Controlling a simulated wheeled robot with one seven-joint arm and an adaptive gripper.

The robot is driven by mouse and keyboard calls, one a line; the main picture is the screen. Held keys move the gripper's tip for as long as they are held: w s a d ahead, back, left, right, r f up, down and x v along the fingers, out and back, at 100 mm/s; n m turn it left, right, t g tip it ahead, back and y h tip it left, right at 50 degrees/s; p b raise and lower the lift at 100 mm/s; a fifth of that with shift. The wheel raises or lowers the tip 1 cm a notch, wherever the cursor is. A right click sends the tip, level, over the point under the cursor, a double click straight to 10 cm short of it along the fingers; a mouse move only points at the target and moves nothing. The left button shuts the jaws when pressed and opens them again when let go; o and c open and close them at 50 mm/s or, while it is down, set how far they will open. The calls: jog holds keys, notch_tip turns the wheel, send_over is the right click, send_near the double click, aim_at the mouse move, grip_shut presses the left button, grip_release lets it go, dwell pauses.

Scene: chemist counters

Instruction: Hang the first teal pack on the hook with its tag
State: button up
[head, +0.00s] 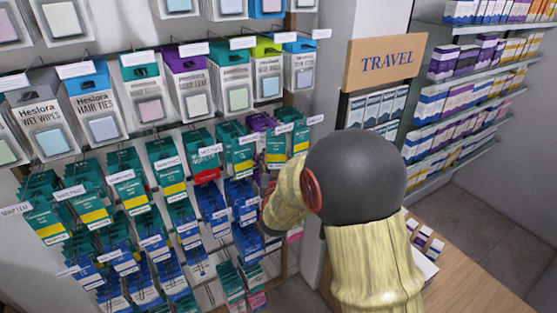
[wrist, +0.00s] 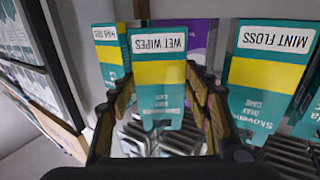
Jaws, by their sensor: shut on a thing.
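In the wrist view a teal pack (wrist: 158,100) with a yellow band sits between the two fingers of my gripper (wrist: 158,125). My gripper is shut on this pack. A white tag reading WET WIPES (wrist: 158,43) shows at the pack's top edge in the picture. Whether the pack hangs on the hook behind that tag cannot be told, since the hook is hidden. In the head view my gripper (head: 268,205) is at the right end of the pegboard display, mostly hidden by my wrist, and the held pack cannot be made out there.
A teal pack tagged MINT FLOSS (wrist: 268,75) is close on the right, another teal pack (wrist: 108,60) on the left, and a purple pack (wrist: 200,40) behind. Blue packs (head: 213,205) hang beside my gripper. A TRAVEL sign (head: 385,62) and a wooden counter (head: 470,285) lie right.

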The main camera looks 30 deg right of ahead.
jog(key=shift+w, duration=0.5)
jog(key=shift+w+f+b, duration=0.25)
jog(key=shift+w+b, duration=0.45)
jog(key=shift+b, duration=0.15)
jog(key=o, duration=1.1)
jog(key=shift+c, duration=0.2)
jog(key=shift+o, duration=0.5)
